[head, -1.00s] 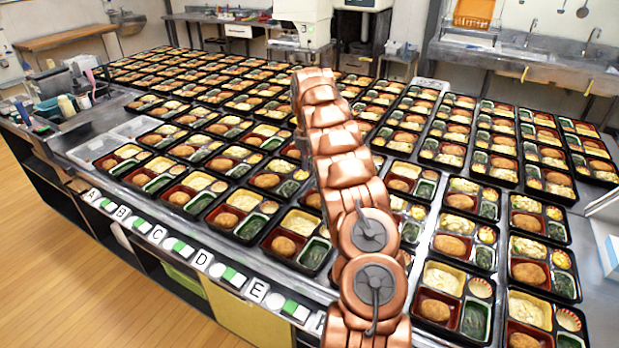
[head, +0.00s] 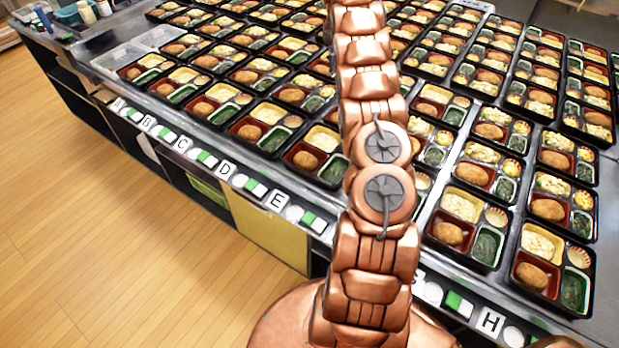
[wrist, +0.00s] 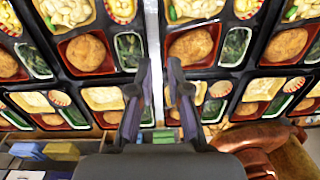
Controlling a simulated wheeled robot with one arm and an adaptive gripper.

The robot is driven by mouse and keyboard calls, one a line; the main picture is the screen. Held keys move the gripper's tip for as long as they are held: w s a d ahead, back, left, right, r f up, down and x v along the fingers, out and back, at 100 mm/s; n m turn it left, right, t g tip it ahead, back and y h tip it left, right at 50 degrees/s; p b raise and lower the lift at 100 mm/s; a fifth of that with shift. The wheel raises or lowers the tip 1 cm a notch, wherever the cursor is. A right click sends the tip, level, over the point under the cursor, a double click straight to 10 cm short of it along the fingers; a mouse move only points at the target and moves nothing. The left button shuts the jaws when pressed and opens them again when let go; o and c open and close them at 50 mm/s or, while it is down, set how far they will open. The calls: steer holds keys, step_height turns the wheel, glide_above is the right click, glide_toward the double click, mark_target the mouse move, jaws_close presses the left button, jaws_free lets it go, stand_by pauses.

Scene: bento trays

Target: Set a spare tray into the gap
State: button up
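Many filled black bento trays stand in rows on the long counter. One front-row tray (head: 312,157) is left of my arm; another (head: 466,229) is right of it. In the wrist view, my gripper (wrist: 157,64) points at the trays with its two fingers apart and nothing seen between them. A tray (wrist: 88,50) lies left of the fingers and another (wrist: 197,47) right of them, with a narrow bare strip between. The gripper is out of the head view, past its top edge. I cannot tell which tray is the spare; a tray-sized gap is not clearly seen.
Two pale, empty-looking rectangles (head: 118,60) lie at the counter's left end. Letter labels (head: 277,200) and green-and-white markers run along the front edge. A yellow panel (head: 265,232) is below. The wooden floor (head: 120,250) in front is clear.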

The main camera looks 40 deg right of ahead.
steer(key=s+a+r+m, duration=0.2)
steer(key=a+r+m, duration=0.45)
steer(key=a, duration=0.75)
steer(key=s+a+r+m+g, duration=0.1)
steer(key=s+a+r+m, duration=0.15)
steer(key=s+a, duration=0.35)
steer(key=s+a+r+m, duration=0.2)
steer(key=s+a+m, duration=0.1)
steer(key=a, duration=0.4)
steer(key=s+a+f+m, duration=0.2)
steer(key=s+a, duration=0.3)
steer(key=s, duration=0.4)
steer(key=s+a+f+m, duration=0.3)
steer(key=s+a, duration=0.3)
steer(key=s, duration=0.3)
steer(key=s+a+f+m, duration=0.3)
steer(key=s+a+m, duration=0.1)
steer(key=s, duration=0.6)
steer(key=shift+a, duration=0.9)
steer(key=shift+s+f, duration=0.1)
